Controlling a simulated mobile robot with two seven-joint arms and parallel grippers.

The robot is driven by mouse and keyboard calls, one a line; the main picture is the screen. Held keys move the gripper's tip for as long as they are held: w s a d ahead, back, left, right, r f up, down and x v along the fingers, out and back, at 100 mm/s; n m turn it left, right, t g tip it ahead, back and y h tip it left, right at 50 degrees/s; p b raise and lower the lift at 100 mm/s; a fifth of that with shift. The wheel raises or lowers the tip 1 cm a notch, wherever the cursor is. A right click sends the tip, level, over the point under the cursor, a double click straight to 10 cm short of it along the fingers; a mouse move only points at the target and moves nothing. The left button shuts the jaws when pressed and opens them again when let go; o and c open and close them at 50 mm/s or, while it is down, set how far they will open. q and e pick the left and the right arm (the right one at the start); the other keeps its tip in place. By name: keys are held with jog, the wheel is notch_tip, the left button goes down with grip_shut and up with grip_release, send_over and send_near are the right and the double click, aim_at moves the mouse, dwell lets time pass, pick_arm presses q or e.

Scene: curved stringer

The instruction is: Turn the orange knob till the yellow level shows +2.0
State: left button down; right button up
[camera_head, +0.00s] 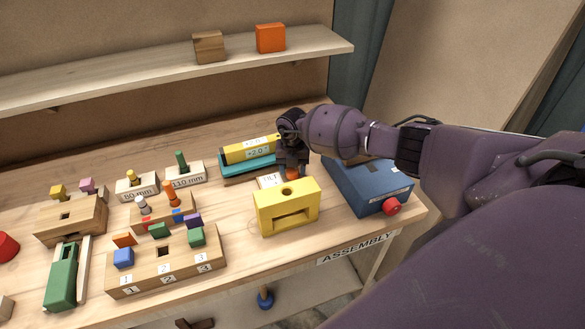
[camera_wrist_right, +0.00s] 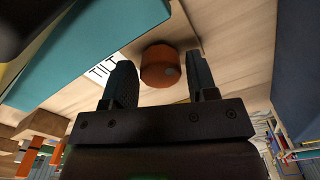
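The yellow level (camera_head: 252,149) lies on a teal block (camera_head: 247,165) at the back right of the bench. A small label on its front appears to read +2.0, and the level looks slightly tilted. The orange knob (camera_wrist_right: 160,66) shows in the right wrist view beside the teal block (camera_wrist_right: 90,50) and a TILT label (camera_wrist_right: 103,70). My right gripper (camera_wrist_right: 160,80) is open, with one finger on each side of the knob; I cannot tell whether either touches it. My left gripper is not in view.
A yellow block (camera_head: 287,208) with a hole stands in front of my right gripper. A blue box (camera_head: 368,183) with a red knob (camera_head: 392,206) is to its right. Wooden peg blocks (camera_head: 165,262) fill the left. A shelf (camera_head: 130,75) runs above.

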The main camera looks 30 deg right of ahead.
aim_at(293, 169)
notch_tip(293, 169, up, 11)
jog(key=b, duration=0.1)
dwell(0.7)
jog(key=shift+f, duration=0.15)
dwell(0.3)
